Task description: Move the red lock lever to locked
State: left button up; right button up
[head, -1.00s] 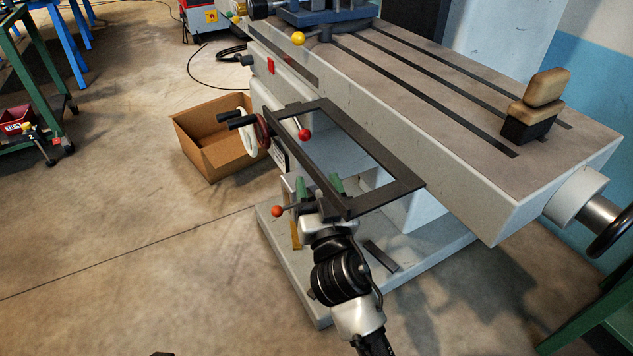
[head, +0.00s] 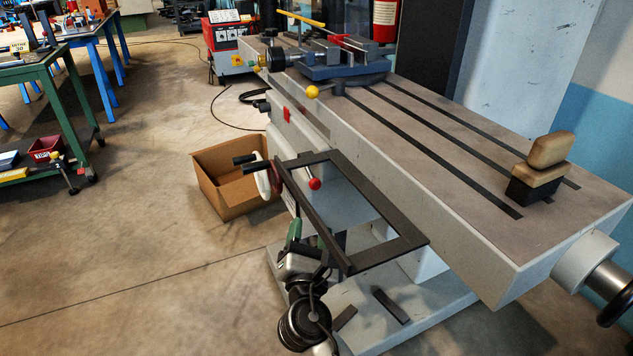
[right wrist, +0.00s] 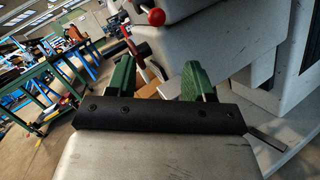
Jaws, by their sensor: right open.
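A short lever with a red ball knob (head: 314,183) shows in the head view at the machine's side, within the outline of the flat black rectangular frame (head: 412,240). The red knob also shows at the top of the right wrist view (right wrist: 156,17). My right gripper (head: 310,235) has green fingers and is below the knob, near the frame's front corner, which partly hides it. In the right wrist view its fingers (right wrist: 158,68) are apart, with no object held. A thin red bar (right wrist: 130,48) shows beyond the left finger; I cannot tell what it belongs to. My left gripper is not visible.
The machine's grey table (head: 440,150) overhangs to the right of the frame. Open floor lies to the left.

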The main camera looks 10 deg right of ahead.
aim_at(314, 187)
jog(key=w+r+n, duration=0.1)
jog(key=w+n, duration=0.2)
jog(key=n, duration=0.1)
jog(key=w+d+r+n+h+b, duration=0.1)
jog(key=w+n, duration=0.2)
jog(key=n, duration=0.1)
jog(key=w+r+n+h, duration=0.1)
jog(key=w+r+n, duration=0.1)
jog(key=w+n, duration=0.1)
jog(key=shift+w+d+n+t, duration=0.1)
jog(key=shift+d+n+t, duration=0.25)
jog(key=shift+n, duration=0.35)
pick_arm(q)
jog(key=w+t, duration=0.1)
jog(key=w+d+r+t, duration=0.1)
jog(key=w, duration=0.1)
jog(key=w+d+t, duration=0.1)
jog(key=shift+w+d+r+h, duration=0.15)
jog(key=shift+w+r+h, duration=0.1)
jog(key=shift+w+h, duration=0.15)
pick_arm(e)
jog(key=shift+w+r, duration=0.2)
jog(key=shift+w, duration=0.15)
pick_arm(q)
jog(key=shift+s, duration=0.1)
pick_arm(e)
jog(key=shift+c, duration=0.3)
jog(key=shift+d, duration=0.1)
grip_shut()
